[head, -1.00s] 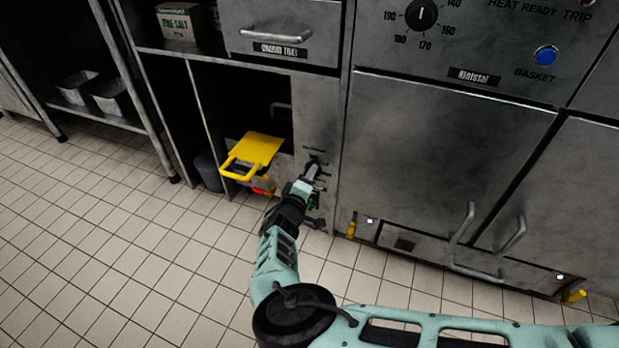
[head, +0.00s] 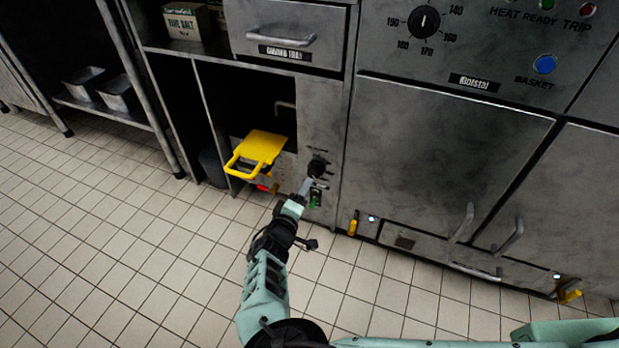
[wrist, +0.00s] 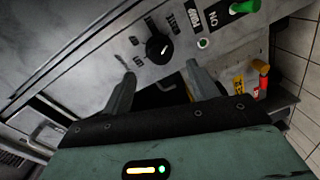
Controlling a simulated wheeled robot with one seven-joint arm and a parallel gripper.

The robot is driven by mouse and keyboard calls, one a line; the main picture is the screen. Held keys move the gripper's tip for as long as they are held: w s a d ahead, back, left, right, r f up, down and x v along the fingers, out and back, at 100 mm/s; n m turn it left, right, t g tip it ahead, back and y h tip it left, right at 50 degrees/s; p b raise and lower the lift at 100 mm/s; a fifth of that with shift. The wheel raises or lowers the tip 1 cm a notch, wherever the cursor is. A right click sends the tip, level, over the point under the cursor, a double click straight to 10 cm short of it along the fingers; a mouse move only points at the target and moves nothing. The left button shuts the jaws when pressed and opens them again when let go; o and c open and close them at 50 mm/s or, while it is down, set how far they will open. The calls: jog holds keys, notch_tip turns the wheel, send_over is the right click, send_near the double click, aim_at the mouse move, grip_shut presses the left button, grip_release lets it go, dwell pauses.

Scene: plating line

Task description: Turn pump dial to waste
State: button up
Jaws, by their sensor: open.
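The pump dial (head: 317,167) is a black round knob on the narrow grey panel right of the open cabinet bay. In the wrist view the dial (wrist: 158,48) has a pale pointer line and small labels around it, too small to read surely. My gripper (head: 306,187) is just below and in front of the dial in the head view. In the wrist view my gripper (wrist: 158,80) has its two fingers apart and empty, with the dial beyond and between their tips. No contact with the dial shows.
A green switch (wrist: 243,7) marked ON and a small round lamp (wrist: 203,43) are beside the dial. A yellow handled lid (head: 258,150) juts from the bay on the left. A red-tipped yellow handle (wrist: 262,75) is nearby. The tiled floor in front is clear.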

jog(key=p+v, duration=0.2)
jog(key=v, duration=0.7)
jog(key=shift+s, duration=0.4)
jog(key=shift+a, duration=0.1)
jog(key=s+d+r+m+g+h, duration=0.1)
jog(key=d+r+m+g+h, duration=0.15)
jog(key=d+g, duration=0.35)
jog(key=s+d+r+m+g+h, duration=0.1)
jog(key=d+r+m+g, duration=0.2)
jog(key=d+g, duration=0.35)
jog(key=s+d+r+n+g+y, duration=0.1)
jog(key=s+d+r+y, duration=0.2)
jog(key=s+r, duration=0.5)
jog(key=s+d+r+g+y, duration=0.1)
jog(key=s+d+r+y, duration=0.2)
jog(key=s+r, duration=0.55)
jog(key=s+d+r+n+g+y, duration=0.1)
jog(key=s+d+r+g+y, duration=0.2)
jog(key=r, duration=0.9)
notch_tip(320, 180, up, 35)
jog(key=s+t+p, duration=0.1)
jog(key=p, duration=3.4)
jog(key=shift+y, duration=0.35)
